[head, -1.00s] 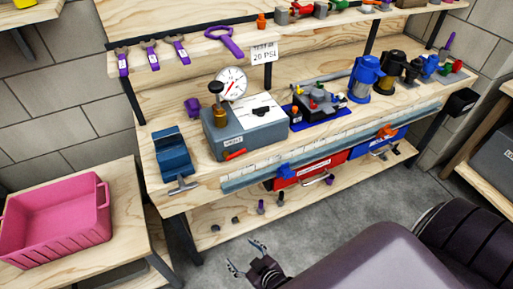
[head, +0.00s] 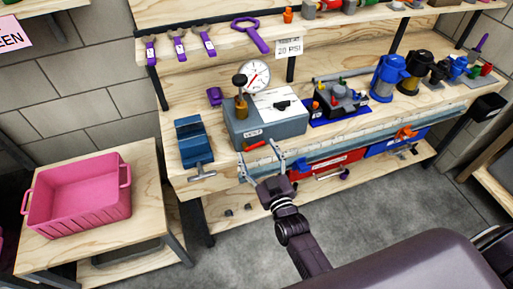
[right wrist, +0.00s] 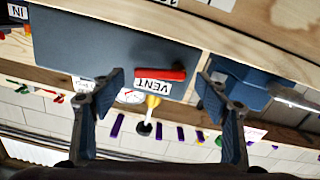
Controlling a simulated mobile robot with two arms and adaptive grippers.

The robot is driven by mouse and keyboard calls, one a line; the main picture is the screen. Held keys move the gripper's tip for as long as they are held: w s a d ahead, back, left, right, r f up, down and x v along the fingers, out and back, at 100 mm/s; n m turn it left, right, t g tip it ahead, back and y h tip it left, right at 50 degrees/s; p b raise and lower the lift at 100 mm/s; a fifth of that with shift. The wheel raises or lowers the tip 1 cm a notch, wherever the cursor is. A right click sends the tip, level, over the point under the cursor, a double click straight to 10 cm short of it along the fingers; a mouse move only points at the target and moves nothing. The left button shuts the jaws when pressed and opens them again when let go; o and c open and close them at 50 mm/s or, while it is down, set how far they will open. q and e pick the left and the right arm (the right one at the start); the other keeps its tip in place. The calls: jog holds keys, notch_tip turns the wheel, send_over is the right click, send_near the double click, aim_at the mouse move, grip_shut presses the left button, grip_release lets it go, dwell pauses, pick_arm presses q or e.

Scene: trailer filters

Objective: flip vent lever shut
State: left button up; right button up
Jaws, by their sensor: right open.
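The red vent lever (head: 254,145) sits on the front face of a grey test box (head: 285,130) on the workbench. In the right wrist view, which is upside down, the red lever (right wrist: 160,74) lies nearly level beside the VENT label (right wrist: 153,87). My right gripper (head: 262,160) is open and empty in front of the box at the bench's front edge. In the wrist view its fingers (right wrist: 163,85) appear on either side of the lever, with no contact visible. My left gripper is not in view.
A pressure gauge (head: 256,76) and a brass valve with a black knob (head: 240,84) rise from the box. A blue vise (head: 193,142) stands to the left. A pump on a blue mat (head: 340,112) and blue canister (head: 388,78) stand right. A pink bin (head: 78,200) is at far left.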

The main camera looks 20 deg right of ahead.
jog(key=shift+w, duration=0.8)
jog(key=shift+c, duration=0.3)
jog(key=c, duration=1.1)
jog(key=shift+f+m, duration=0.2)
jog(key=shift+m, duration=0.5)
jog(key=shift+f+m, duration=0.15)
jog(key=shift+m, duration=0.55)
jog(key=o, duration=1.2)
jog(key=shift+c, duration=0.2)
jog(key=shift+s, duration=0.15)
jog(key=s, duration=1.1)
jog(key=shift+s+d, duration=0.25)
jog(key=shift+s, duration=0.15)
